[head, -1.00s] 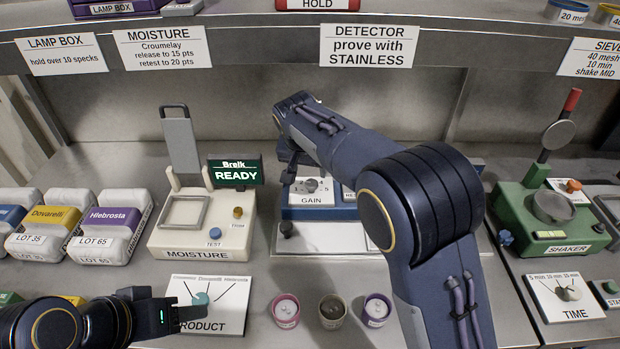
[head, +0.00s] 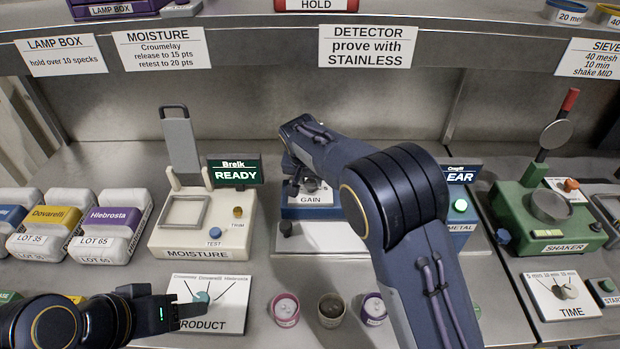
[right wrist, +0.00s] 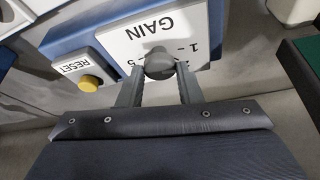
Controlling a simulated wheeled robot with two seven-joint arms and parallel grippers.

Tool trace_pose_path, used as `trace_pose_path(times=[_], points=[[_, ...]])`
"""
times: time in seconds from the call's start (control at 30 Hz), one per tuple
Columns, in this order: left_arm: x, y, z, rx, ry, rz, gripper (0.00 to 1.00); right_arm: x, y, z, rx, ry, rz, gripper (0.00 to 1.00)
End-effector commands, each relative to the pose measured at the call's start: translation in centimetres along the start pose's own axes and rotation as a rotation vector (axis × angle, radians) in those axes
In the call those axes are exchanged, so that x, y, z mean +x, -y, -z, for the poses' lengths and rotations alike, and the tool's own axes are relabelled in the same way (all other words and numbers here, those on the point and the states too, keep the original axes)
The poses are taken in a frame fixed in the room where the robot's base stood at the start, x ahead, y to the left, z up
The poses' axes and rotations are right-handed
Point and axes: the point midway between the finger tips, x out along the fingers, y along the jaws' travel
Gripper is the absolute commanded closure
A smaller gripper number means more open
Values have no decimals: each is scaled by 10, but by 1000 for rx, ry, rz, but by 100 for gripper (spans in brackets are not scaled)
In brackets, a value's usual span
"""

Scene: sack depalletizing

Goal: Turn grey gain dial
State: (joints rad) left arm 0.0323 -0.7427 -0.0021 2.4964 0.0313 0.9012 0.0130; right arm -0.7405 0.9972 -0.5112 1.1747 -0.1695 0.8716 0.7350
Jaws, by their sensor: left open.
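The grey gain dial (right wrist: 159,64) sits on a white plate marked GAIN (right wrist: 150,32), on the blue detector unit (head: 330,212). In the right wrist view my right gripper (right wrist: 160,77) has one finger on each side of the dial, apart, with small gaps seeming to show beside the knob. In the head view my right gripper (head: 302,184) hides most of the dial.
A yellow RESET button (right wrist: 90,83) is next to the gain plate. The moisture meter (head: 200,240) stands left of the detector and the green shaker (head: 550,225) right. Several small cups, including a pink one (head: 286,309), stand in front. A shelf edge (head: 270,60) runs above.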

Motion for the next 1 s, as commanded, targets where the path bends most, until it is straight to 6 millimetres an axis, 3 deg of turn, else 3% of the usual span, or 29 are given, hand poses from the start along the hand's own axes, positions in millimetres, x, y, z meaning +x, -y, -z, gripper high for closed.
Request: trace_pose_path(times=[0.1, 0.47, 1.0], points=[[0, 0, 0, 0, 0, 0, 50, 0, 0, 0, 0, 0, 1, 91], [-1, 0, 1, 0, 0, 0, 50, 0, 1, 0, 69, 0, -30, 91], [-11, -5, 6, 0, 0, 0, 50, -1, 4, 1, 442, 1, -185, 91]])
